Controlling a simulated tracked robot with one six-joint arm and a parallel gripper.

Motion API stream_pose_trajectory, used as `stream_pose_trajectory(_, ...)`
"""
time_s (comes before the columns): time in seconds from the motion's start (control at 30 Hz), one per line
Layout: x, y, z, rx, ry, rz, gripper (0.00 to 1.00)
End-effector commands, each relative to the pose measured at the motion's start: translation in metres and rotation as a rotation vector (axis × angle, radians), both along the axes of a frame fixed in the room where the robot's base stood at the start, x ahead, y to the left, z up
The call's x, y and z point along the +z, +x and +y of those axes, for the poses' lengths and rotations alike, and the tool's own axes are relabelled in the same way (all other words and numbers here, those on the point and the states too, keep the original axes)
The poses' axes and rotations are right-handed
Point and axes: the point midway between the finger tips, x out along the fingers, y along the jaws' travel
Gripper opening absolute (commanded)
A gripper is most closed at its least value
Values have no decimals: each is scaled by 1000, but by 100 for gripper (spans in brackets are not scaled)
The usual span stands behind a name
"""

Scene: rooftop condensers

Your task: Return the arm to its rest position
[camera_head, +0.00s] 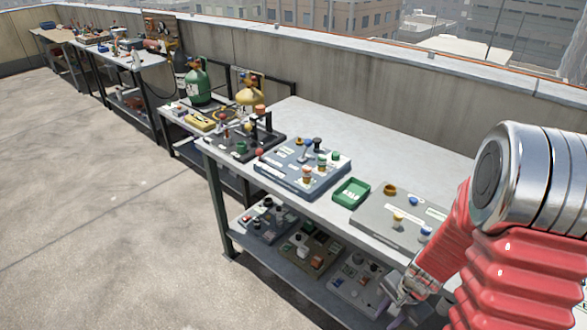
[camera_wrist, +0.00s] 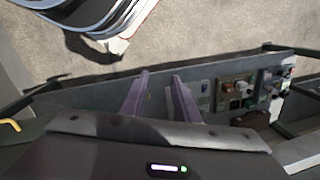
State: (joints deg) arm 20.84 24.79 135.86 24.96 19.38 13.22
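My red, ribbed arm (camera_head: 510,265) with its polished metal joint (camera_head: 520,180) fills the right side of the head view. It bends down to my gripper (camera_head: 392,312), which is low beside the front edge of the near workbench (camera_head: 285,118). In the wrist view my gripper (camera_wrist: 161,77) shows two purple fingers standing apart with nothing between them. Behind the fingers is the bench's lower shelf (camera_wrist: 90,95). The fingertips appear apart from the shelf, but the exact distance is unclear.
Control panels (camera_wrist: 240,95) sit on the lower shelf. On the benchtop are a blue-grey panel (camera_head: 303,168), a green tray (camera_head: 351,192) and a grey panel (camera_head: 385,215). A green cylinder (camera_head: 198,85) stands farther left. The concrete floor (camera_head: 90,190) at left is clear.

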Motion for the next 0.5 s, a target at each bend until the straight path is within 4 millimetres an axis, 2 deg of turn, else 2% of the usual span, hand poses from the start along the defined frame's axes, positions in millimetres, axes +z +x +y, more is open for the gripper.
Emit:
stream_pose_trajectory(0.1, 28, -2, 12, 107, 7, -11, 28)
stream_pose_trajectory(0.5, 109, -24, 42, 435, -11, -27, 28)
